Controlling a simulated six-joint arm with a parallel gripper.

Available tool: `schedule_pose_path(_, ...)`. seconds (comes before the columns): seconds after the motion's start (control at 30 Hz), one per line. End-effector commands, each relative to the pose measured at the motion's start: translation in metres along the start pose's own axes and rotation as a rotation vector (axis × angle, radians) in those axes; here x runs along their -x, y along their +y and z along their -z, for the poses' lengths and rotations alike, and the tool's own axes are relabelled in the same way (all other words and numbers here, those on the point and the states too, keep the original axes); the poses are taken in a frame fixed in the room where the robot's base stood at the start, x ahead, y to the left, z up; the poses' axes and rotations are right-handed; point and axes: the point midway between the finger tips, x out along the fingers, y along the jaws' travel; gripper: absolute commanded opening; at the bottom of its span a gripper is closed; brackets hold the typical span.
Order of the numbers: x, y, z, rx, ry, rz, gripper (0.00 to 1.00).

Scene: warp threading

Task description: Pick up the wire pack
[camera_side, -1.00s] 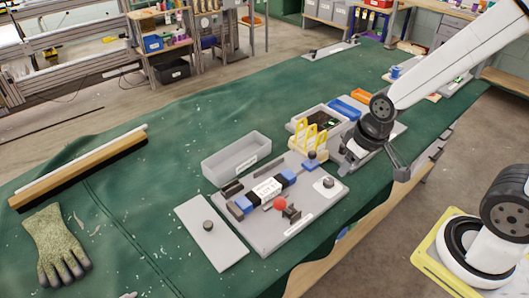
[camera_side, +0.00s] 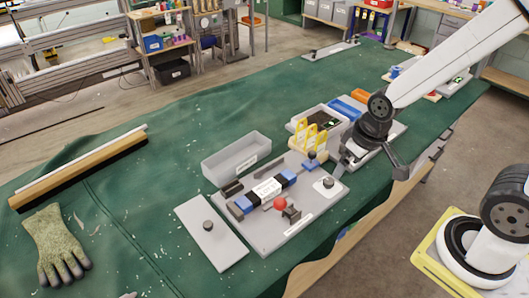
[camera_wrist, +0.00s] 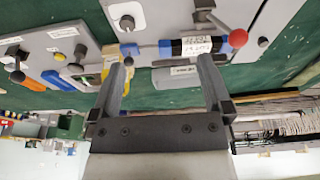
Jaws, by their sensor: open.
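The wire pack (camera_side: 267,189), a black and blue bundle with a white label, lies on a grey fixture plate (camera_side: 262,241) in the side view. It also shows in the wrist view (camera_wrist: 196,46), near the top, with a red ball knob (camera_wrist: 238,38) at its right end. My gripper (camera_side: 368,172) is to the right of the plate in the side view, apart from the pack. In the wrist view my gripper (camera_wrist: 162,66) has its two fingers spread with nothing between them, and the pack lies beyond the fingertips.
A grey open bin (camera_side: 236,158) stands behind the plate. Yellow guides (camera_side: 313,136) stand near the plate's far corner. A flat grey panel (camera_side: 211,238) with a black knob lies to the left. A glove (camera_side: 55,245) and a brush (camera_side: 80,170) lie farther left, with clear green cloth around.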

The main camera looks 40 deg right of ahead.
Motion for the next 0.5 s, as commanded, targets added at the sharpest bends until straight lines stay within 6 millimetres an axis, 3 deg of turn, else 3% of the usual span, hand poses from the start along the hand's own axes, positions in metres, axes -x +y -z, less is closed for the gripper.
schedule_pose_path(0.27,-0.012,-0.007,0.031,0.217,-0.034,0.009,1.00)
schedule_pose_path(0.5,-0.038,-0.022,0.076,0.573,-0.083,0.036,1.00)
